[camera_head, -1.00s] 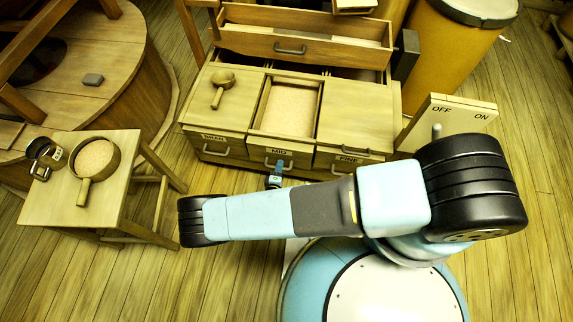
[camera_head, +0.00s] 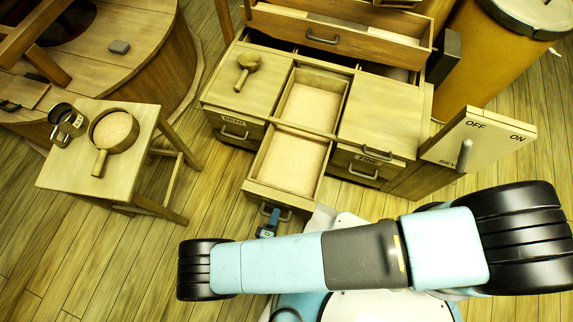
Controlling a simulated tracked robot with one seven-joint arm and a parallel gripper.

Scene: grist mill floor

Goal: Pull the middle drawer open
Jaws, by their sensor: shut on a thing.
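The wooden chest stands ahead of me, with a row of BRAN, middle and FINE drawers. The middle drawer (camera_head: 253,190) is pulled out toward me, and pale meal shows inside it. My gripper (camera_head: 269,219) is at the drawer's front and shut on its dark handle (camera_head: 285,213). The BRAN drawer (camera_head: 229,133) on the left and the FINE drawer (camera_head: 358,166) on the right are shut.
A wooden scoop (camera_head: 246,70) lies on the chest's left top. A stool (camera_head: 62,172) at left holds a round sieve (camera_head: 113,130) and a dark cup. An OFF/ON lever board (camera_head: 480,140) stands at right, near my arm. An upper drawer (camera_head: 330,38) stands open. Floor at lower left is clear.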

